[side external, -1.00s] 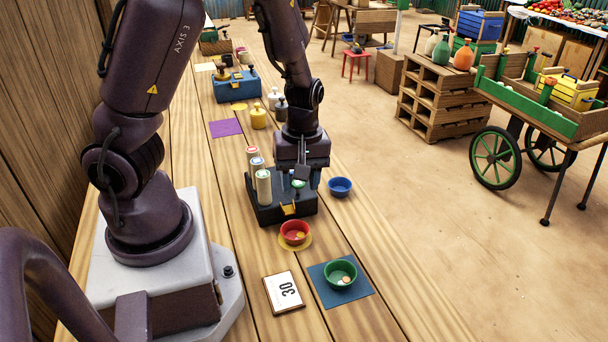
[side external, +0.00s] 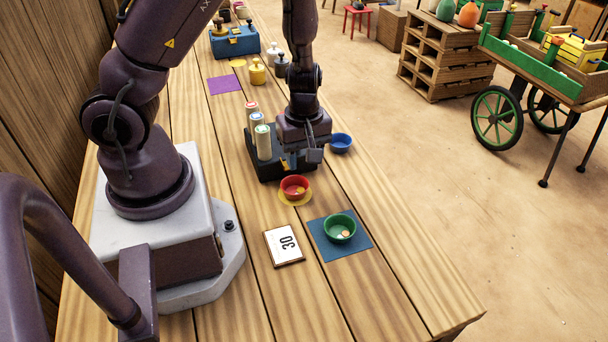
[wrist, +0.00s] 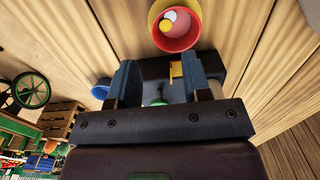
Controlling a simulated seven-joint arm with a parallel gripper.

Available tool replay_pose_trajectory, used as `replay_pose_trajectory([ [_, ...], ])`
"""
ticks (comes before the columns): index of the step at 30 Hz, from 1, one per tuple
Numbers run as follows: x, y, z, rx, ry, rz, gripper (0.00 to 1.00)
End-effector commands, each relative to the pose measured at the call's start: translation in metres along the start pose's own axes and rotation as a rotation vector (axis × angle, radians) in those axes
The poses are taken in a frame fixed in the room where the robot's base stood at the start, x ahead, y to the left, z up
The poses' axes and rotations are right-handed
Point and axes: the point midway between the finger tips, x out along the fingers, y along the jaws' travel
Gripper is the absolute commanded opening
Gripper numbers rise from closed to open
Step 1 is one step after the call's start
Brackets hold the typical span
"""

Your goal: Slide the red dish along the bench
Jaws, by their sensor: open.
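The red dish (side external: 295,188) stands upright on a round yellow mat (side external: 305,202), just in front of a dark box. In the wrist view the red dish (wrist: 186,43) sits beyond my fingertips, with a yellow piece and a whitish piece inside. My gripper (wrist: 160,80) is open, its two fingers apart over the dark box, with a green knob between and below them. It is clear of the red dish. In the side view my gripper (side external: 305,155) points down over the box, and its fingertips are partly hidden.
The dark box (side external: 268,175) carries several white cylinders (side external: 262,142). A blue bowl (side external: 341,143) stands to its right. The bench front is clear.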

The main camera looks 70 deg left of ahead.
Motion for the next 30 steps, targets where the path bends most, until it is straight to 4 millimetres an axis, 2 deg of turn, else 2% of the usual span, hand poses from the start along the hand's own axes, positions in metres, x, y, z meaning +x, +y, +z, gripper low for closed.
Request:
replay_pose_trajectory([
  [1,0.011,-0.001,-0.001,-0.005,-0.001,-0.004,0.44],
  [6,0.04,-0.001,-0.001,-0.005,-0.001,-0.003,0.44],
  [12,0.06,0.0,-0.001,-0.003,-0.001,0.0,0.44],
  [26,0.067,0.001,0.0,0.001,0.0,0.001,0.44],
  [30,0.067,0.0,0.0,0.001,0.0,0.001,0.14],
])
